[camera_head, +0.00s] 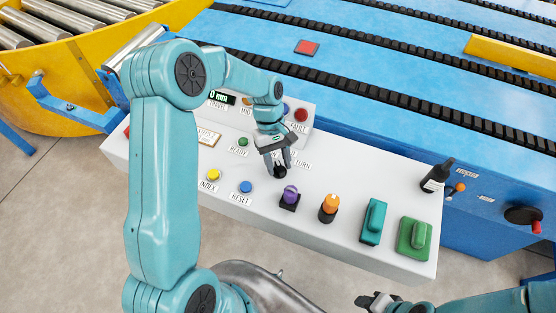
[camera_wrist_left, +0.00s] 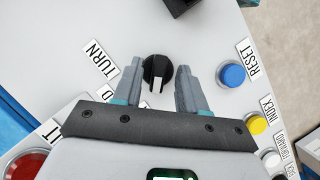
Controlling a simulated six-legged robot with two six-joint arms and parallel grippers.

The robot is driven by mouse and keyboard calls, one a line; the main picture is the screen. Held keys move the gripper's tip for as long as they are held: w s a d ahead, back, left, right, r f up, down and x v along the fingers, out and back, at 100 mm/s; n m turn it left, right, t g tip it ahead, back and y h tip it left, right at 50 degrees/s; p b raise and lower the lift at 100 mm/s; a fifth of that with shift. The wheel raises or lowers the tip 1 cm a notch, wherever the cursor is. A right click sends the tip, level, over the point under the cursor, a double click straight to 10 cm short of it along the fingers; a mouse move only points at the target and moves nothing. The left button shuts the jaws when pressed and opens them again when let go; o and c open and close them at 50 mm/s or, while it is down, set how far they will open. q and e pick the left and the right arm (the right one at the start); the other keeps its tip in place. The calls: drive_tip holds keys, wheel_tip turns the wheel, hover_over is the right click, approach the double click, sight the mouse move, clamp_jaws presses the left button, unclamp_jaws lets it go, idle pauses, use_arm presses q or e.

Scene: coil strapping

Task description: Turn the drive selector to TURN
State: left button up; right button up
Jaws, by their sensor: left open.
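The drive selector is a black round knob (camera_wrist_left: 155,70) with a white pointer mark, on the white console top. In the left wrist view the mark points down toward the gripper's palm, not at the TURN label (camera_wrist_left: 93,53) at upper left. My left gripper (camera_wrist_left: 159,78) is open, with one finger on each side of the knob and a visible gap to both. In the head view the knob (camera_head: 280,172) shows just below the left gripper (camera_head: 278,162), with TURN (camera_head: 302,165) to its right. My right gripper (camera_head: 376,302) is at the bottom edge; its jaw opening is unclear.
Yellow (camera_head: 213,175) and blue (camera_head: 246,187) buttons sit left of the knob on the console (camera_head: 330,250).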

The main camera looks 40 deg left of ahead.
use_arm(q)
drive_tip(key=shift+w+d, duration=0.1)
clamp_jaws()
drive_tip(key=shift+m, duration=0.4)
drive_tip(key=m+g+y, duration=0.1)
drive_tip(key=m, duration=0.2)
drive_tip(key=shift+w+m+b, duration=0.1)
drive_tip(key=shift+m+b, duration=0.2)
drive_tip(key=shift+m, duration=0.1)
drive_tip(key=m+y, duration=0.1)
drive_tip(key=m, duration=0.1)
drive_tip(key=m+g, duration=0.1)
drive_tip(key=m, duration=0.1)
drive_tip(key=shift+d+m+y+b, duration=0.15)
drive_tip(key=shift+m+y+b, duration=0.15)
drive_tip(key=shift+y+b, duration=0.1)
drive_tip(key=m+y, duration=0.1)
drive_tip(key=m, duration=0.3)
drive_tip(key=shift+d+y+b, duration=0.1)
drive_tip(key=shift+y+b, duration=0.25)
drive_tip(key=shift+y, duration=0.05)
drive_tip(key=m+y, duration=0.1)
drive_tip(key=m, duration=0.3)
drive_tip(key=shift+d+r+m+b, duration=0.1)
drive_tip(key=shift+m+b, duration=0.2)
drive_tip(key=shift+b, duration=0.05)
drive_tip(key=shift+m+t+y, duration=0.3)
